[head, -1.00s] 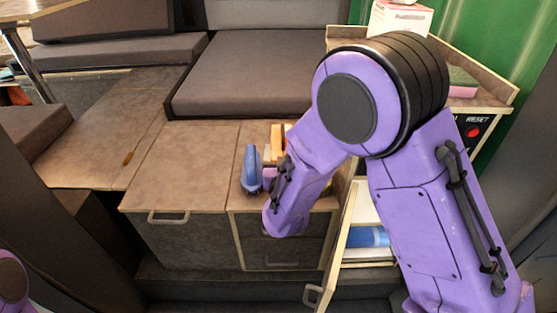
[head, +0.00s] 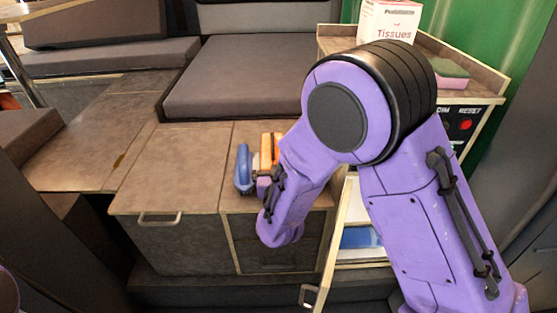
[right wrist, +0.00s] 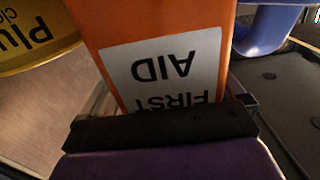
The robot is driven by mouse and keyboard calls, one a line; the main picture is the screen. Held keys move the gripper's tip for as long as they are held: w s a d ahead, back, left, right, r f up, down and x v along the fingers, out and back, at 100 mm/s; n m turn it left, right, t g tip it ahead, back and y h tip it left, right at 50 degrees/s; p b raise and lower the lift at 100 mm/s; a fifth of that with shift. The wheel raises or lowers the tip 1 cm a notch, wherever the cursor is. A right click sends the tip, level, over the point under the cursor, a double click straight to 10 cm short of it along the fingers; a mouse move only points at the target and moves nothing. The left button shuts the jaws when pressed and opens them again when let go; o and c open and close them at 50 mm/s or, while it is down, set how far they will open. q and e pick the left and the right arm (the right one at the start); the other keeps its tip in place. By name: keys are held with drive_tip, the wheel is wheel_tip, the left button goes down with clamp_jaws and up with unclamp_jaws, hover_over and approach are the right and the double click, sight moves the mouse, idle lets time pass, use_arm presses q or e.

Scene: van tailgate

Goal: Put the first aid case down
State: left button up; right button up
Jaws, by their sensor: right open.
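The first aid case (head: 268,150) is orange and stands on the wooden cabinet top, partly hidden behind my right forearm in the head view. In the right wrist view the case (right wrist: 200,22) fills the middle, its white FIRST AID label upside down. My right gripper (head: 262,183) is at the near side of the case, its jaws open. In the right wrist view the gripper (right wrist: 165,115) is close against the label end; I cannot tell whether it touches. My left gripper is out of view; only a sliver of purple arm shows at lower left.
A blue object (head: 243,170) stands just left of the case. A yellow can (right wrist: 35,38) is close by in the right wrist view. The left cabinet top (head: 170,170) is clear. A tissue box (head: 388,22) stands at back right.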

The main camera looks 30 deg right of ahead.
drive_tip(key=b+v, duration=0.1)
drive_tip(key=v, duration=0.2)
drive_tip(key=shift+s+b, duration=0.1)
drive_tip(key=shift+b, duration=0.25)
use_arm(q)
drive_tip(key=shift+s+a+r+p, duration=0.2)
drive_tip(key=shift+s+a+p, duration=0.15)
drive_tip(key=shift+p, duration=0.5)
use_arm(e)
drive_tip(key=v, duration=0.9)
drive_tip(key=shift+s+a+r, duration=0.25)
drive_tip(key=shift+a+r, duration=0.15)
drive_tip(key=shift+a, duration=0.05)
